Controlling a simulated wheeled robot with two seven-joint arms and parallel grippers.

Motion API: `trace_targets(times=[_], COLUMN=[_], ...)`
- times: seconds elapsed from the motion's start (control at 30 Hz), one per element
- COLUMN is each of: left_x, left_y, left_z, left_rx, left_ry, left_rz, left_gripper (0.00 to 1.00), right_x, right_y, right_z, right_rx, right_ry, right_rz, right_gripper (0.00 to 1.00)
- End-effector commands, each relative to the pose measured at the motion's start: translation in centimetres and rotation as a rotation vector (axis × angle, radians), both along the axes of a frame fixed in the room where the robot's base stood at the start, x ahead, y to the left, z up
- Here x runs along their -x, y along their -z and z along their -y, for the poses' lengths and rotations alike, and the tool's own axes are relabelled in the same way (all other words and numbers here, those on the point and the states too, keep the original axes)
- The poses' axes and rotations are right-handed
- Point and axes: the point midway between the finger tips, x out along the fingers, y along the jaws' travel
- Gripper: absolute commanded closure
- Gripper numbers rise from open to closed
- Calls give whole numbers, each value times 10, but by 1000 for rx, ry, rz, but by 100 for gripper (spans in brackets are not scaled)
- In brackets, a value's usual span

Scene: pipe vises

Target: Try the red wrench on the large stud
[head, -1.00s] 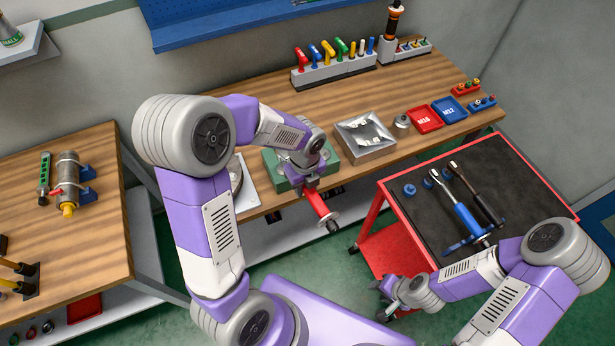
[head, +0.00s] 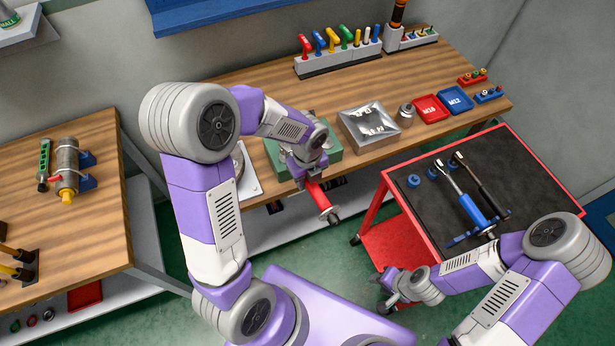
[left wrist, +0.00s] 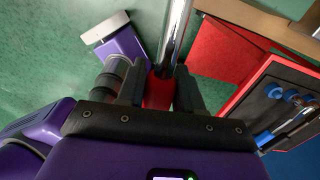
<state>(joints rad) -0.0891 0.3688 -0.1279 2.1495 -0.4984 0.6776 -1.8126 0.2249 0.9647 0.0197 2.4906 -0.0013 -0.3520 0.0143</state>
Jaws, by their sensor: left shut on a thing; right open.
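The red wrench has a red handle (head: 319,195) with a grey round end (head: 333,216), tilted down to the right off the bench's front edge. My left gripper (head: 306,180) is shut on it. In the left wrist view the red grip (left wrist: 158,92) sits between my fingers (left wrist: 158,88), and a chrome shaft (left wrist: 176,35) runs out past them. A green block (head: 333,161) on the bench is partly hidden behind my left wrist. I cannot make out the large stud. My right gripper (head: 384,291) is open and empty, low beside the red cart.
A steel tray (head: 392,146), red and blue labelled trays (head: 431,108) and a hex-key rack (head: 340,60) stand on the bench. The red cart (head: 520,140) at right carries a blue-handled (head: 471,209) and a black-handled wrench (head: 493,203). Free floor lies between bench and cart.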

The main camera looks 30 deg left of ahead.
Motion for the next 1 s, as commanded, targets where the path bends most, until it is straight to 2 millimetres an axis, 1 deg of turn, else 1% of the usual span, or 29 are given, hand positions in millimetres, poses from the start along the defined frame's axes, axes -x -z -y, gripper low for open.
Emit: trace_targets(times=[0.3, 0.6, 1.0], left_x=[-1, 0, -1], left_y=[-1, 6, 5], left_z=[0, 0, 0], left_rx=[0, 1, 0], left_ry=[0, 0, 0], left_rz=[2, 2, 2], left_gripper=[100, 100, 100], right_x=[0, 0, 0], right_y=[-1, 3, 3], right_z=[0, 0, 0], right_rx=[0, 0, 0], right_ry=[0, 0, 0], right_rz=[0, 0, 0], right_gripper=[57, 57, 57])
